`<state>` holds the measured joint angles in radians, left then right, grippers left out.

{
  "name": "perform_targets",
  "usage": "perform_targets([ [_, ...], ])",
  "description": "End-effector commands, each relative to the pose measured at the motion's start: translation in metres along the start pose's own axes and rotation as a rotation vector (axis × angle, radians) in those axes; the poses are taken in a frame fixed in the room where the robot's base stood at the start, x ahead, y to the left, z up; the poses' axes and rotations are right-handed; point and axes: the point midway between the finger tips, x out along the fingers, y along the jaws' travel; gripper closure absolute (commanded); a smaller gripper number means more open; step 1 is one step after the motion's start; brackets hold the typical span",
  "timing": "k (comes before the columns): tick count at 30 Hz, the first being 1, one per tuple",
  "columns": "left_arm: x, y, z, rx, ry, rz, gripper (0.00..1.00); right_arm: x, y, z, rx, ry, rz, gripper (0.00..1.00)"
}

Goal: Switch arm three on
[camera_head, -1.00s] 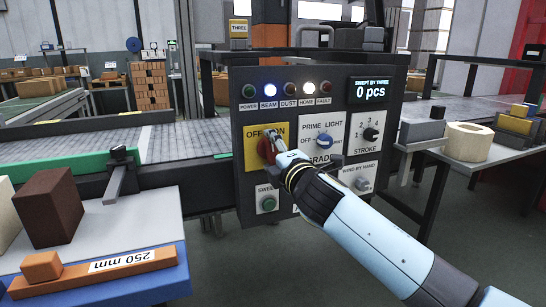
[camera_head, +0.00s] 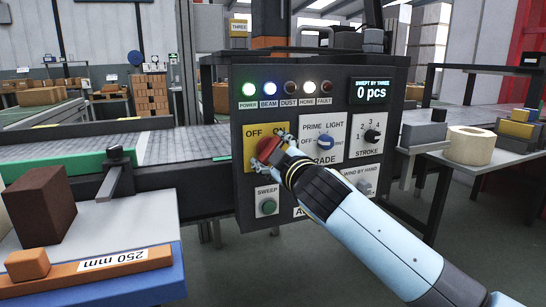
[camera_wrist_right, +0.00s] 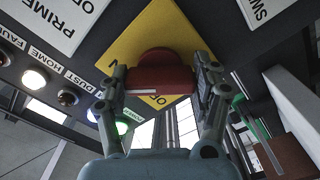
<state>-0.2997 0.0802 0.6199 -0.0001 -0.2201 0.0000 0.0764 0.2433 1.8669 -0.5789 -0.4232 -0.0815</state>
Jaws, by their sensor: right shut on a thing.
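The control panel (camera_head: 242,118) stands ahead in the head view. On its yellow OFF/ON plate (camera_head: 250,158) sits a red rotary switch (camera_head: 267,147). My right gripper (camera_head: 280,151) is shut on the red switch. In the right wrist view, the two fingers of the gripper (camera_wrist_right: 161,80) flank the red switch (camera_wrist_right: 165,66) on both sides. The POWER lamp (camera_head: 249,89) glows green. The display (camera_head: 371,91) reads "SWEPT BY THREE 0 pcs". The gripper partly covers the ON label and the switch's pointing direction is hard to read. My left gripper is not in view.
A blue PRIME/LIGHT grade knob (camera_head: 325,142), a black STROKE knob (camera_head: 372,135) and a green SWEEP button (camera_head: 268,207) sit close by on the panel. A tray (camera_head: 140,225) with a brown block (camera_head: 42,207) stands at left.

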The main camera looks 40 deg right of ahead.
Motion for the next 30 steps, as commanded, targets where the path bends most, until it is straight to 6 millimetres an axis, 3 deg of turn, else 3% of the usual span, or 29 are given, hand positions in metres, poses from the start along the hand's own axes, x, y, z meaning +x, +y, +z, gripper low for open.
perform_targets([
  [23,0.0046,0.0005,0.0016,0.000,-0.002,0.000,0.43,-0.0007,-0.0030,0.0029,0.101,-0.007,-0.005,0.67],
  [24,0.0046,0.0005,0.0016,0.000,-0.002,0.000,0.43,-0.0007,-0.0030,0.0029,0.102,-0.007,-0.005,0.31],
  [28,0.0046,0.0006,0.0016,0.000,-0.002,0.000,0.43,-0.0005,-0.0024,0.0022,0.101,-0.005,-0.003,0.14],
  [30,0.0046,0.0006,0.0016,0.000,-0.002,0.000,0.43,-0.0004,-0.0020,0.0018,0.100,-0.004,-0.003,0.12],
])
